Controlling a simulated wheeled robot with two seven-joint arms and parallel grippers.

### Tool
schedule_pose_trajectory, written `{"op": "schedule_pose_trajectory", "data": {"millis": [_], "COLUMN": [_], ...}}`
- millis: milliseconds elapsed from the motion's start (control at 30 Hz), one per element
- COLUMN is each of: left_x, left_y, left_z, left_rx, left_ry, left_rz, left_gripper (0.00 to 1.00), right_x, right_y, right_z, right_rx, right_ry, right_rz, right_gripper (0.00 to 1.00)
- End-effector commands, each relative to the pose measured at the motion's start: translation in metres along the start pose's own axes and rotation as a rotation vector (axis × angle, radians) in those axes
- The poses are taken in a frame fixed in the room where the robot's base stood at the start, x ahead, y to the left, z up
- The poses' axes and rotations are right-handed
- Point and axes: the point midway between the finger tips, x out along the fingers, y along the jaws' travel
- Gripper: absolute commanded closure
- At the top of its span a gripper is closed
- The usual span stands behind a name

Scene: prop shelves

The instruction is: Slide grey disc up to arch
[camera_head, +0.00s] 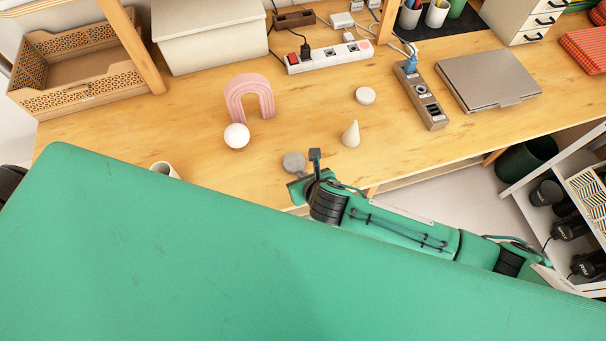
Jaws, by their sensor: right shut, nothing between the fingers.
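The grey disc (293,162) lies near the front edge of the wooden shelf top. The pink arch (235,91) stands upright farther back and to the left of the disc, with a clear gap between them. My right gripper (315,156) is shut and empty. It is just to the right of the grey disc, very close to it; I cannot tell whether they touch. My left gripper is not in view.
A white ball (237,136) rests just in front of the arch, left of the disc. A pale cone (351,134) and a whitish disc (365,95) stand to the right. A white cup (165,169) is at the front left. Bare wood lies between disc and arch.

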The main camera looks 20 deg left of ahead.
Motion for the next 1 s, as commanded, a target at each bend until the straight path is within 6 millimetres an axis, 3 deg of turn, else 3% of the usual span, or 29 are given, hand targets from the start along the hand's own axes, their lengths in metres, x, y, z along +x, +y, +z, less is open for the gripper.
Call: {"op": "schedule_pose_trajectory", "data": {"millis": [367, 800, 1000], "left_x": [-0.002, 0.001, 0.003], "left_y": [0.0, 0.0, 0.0], "left_z": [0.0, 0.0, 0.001], "left_rx": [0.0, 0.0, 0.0], "left_ry": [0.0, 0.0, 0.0], "left_rz": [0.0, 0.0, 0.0], "left_gripper": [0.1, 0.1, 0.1], "right_x": [0.007, 0.075, 0.085], "right_y": [0.0, 0.0, 0.0], "right_z": [0.008, 0.072, 0.083], "right_rx": [-0.001, -0.001, 0.001], "right_ry": [-0.001, 0.0, 0.002], "right_rz": [0.0, -0.001, -0.001], "right_gripper": [1.0, 1.0, 1.0]}}
